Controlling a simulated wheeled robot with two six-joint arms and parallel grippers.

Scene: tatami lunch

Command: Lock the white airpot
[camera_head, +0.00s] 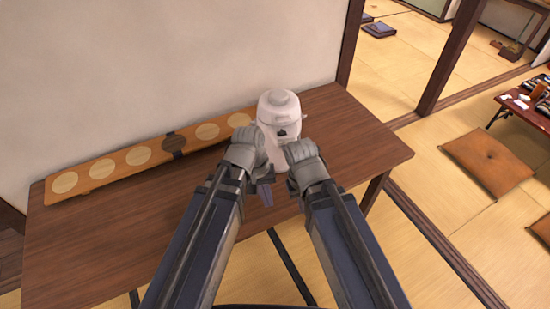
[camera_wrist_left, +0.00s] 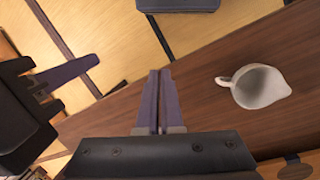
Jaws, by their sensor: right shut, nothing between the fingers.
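The white airpot (camera_head: 280,110) stands upright on the brown table, with its rounded lid on top and a dark mark on its front. My two arms reach toward it, and their wrists hide its lower part. My left gripper (camera_wrist_left: 158,72) is shut in the left wrist view, its two purple fingers together with nothing seen between them. My right gripper (camera_wrist_left: 94,61) shows at the left of that view, shut and empty. I see neither gripper touching the airpot. The left wrist view does not clearly show the airpot.
A white jug (camera_wrist_left: 262,88) with handle and spout stands on the table in the left wrist view. A long board with round inlays (camera_head: 100,169) lies along the wall. The wooden table (camera_head: 110,230) is clear at the left. Floor cushions (camera_head: 487,162) lie beyond its right end.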

